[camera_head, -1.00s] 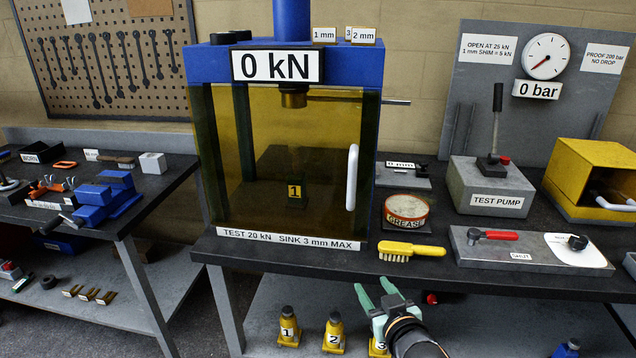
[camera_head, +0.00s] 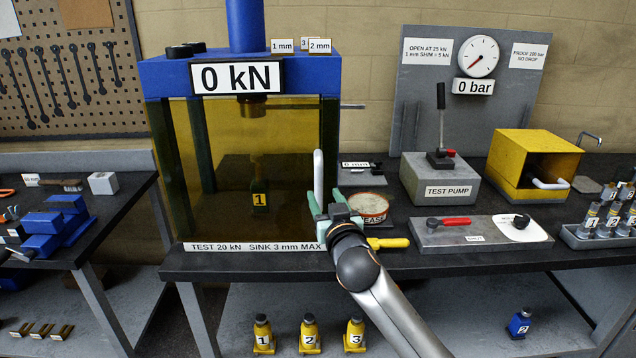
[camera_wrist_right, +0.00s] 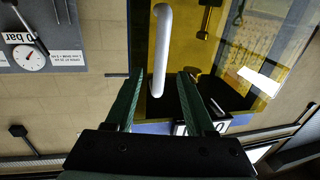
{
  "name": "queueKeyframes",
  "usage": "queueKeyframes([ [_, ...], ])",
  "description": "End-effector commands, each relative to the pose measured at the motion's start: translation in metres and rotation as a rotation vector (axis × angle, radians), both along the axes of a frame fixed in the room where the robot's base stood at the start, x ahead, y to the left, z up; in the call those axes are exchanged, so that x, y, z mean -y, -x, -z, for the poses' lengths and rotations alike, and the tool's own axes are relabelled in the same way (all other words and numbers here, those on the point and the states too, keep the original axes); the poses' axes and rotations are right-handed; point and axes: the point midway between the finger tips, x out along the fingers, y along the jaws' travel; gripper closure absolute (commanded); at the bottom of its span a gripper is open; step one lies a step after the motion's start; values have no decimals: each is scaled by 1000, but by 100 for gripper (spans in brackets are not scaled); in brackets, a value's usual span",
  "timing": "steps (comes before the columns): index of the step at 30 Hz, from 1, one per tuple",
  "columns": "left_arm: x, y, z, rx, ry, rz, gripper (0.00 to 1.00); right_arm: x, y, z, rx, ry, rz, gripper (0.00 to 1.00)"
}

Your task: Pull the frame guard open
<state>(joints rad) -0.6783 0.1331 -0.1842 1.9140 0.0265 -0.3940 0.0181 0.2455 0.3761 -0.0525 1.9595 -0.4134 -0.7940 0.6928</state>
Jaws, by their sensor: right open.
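The frame guard (camera_head: 225,180) is a yellow tinted clear panel across the front of the blue press frame (camera_head: 162,80). It looks closed. Its white upright handle (camera_head: 318,175) is at the panel's right edge. My right gripper (camera_head: 327,203) is at the lower part of the handle in the head view and hides its bottom end. In the right wrist view the handle (camera_wrist_right: 161,50) reaches in between the open green fingers (camera_wrist_right: 158,88), with a gap on both sides. A jack marked 1 (camera_head: 259,190) stands behind the guard. My left gripper is not in view.
A grease tin (camera_head: 370,205) and a yellow-handled brush (camera_head: 388,243) lie beside my right gripper. The test pump (camera_head: 440,180) and a grey plate with a red-handled lever (camera_head: 480,232) are further right. Several numbered jacks stand on the lower shelf.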

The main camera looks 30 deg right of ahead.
Motion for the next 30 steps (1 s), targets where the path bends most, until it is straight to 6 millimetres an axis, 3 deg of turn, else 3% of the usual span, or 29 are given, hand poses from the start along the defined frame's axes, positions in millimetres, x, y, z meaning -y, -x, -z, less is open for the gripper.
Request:
queueKeyframes([
  [6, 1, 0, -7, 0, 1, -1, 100, 13, -33, -1, -1, 1, 1, 45],
  [12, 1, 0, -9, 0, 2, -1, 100, 20, -52, -1, -1, 0, 1, 45],
  [25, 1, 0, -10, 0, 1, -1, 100, 22, -60, 1, -1, 0, -1, 45],
  [30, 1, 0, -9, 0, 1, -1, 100, 22, -59, 1, -1, 0, 0, 62],
])
